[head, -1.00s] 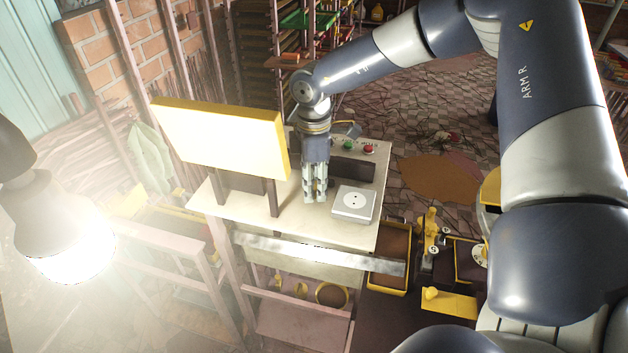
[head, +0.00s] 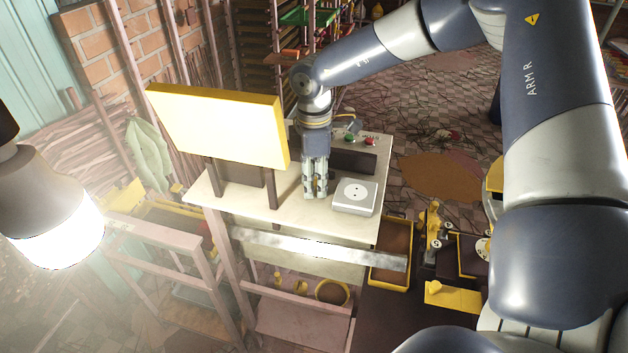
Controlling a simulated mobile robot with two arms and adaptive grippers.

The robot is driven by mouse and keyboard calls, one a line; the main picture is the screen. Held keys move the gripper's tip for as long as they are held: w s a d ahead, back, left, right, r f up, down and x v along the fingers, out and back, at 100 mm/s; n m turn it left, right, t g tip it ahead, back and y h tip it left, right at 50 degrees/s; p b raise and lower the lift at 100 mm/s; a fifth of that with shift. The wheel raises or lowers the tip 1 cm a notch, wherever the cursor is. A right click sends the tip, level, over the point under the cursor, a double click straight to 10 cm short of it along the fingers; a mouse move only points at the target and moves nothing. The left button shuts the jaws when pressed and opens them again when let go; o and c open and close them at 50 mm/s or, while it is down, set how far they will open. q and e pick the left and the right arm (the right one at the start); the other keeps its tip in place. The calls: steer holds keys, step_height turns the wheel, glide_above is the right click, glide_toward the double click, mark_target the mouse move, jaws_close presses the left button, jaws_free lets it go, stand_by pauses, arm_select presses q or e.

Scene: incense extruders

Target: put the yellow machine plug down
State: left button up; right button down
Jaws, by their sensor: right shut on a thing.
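My right gripper (head: 315,194) points straight down at the pale tabletop (head: 240,196), just left of the white square socket box (head: 355,197). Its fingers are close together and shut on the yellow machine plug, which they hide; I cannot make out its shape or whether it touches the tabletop. The socket box has a round face with small holes and is empty on top. My left gripper is not in view.
A large yellow-edged panel (head: 216,128) stands on posts left of my right gripper. A dark control box (head: 352,160) with green and red buttons is behind it. Yellow-rimmed bins (head: 391,255) are below to the right. A bright lamp (head: 55,225) glares at left.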

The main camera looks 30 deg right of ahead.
steer(key=c, duration=1.2)
jaws_free()
steer(key=shift+r+p, duration=0.35)
steer(key=shift+p, duration=0.2)
steer(key=shift+r+p, duration=0.6)
steer(key=shift+p, duration=0.45)
steer(key=shift+w+r+b, duration=0.1)
steer(key=shift+r+b, duration=0.85)
steer(key=shift+b, duration=0.25)
step_height(320, 180, up, 10)
steer(key=b, duration=0.3)
steer(key=shift+f, duration=0.25)
